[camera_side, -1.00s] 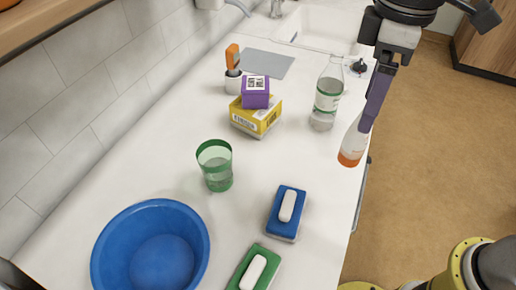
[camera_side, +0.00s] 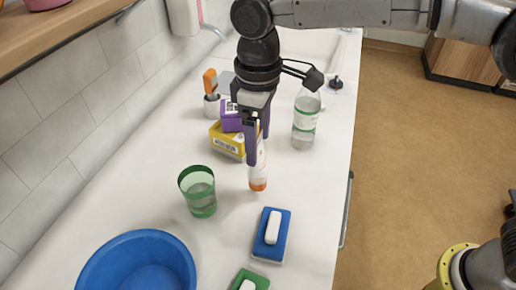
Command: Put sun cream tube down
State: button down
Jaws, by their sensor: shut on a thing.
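The sun cream tube (camera_side: 258,177) is white with an orange cap at its lower end. It is upright, cap down, over the white counter between the green tumbler and the clear bottle. My gripper (camera_side: 256,155) is shut on its upper part, and the purple fingers hide some of it. I cannot tell whether the cap touches the counter.
A green tumbler (camera_side: 198,192) stands close on the left. A yellow box (camera_side: 226,140) with a purple box (camera_side: 231,118) on it is just behind. A clear bottle (camera_side: 305,120) stands to the right.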

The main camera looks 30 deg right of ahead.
jog(key=shift+f, duration=1.65)
grip_release()
notch_tip(320, 180, up, 12)
jog(key=shift+r, duration=0.1)
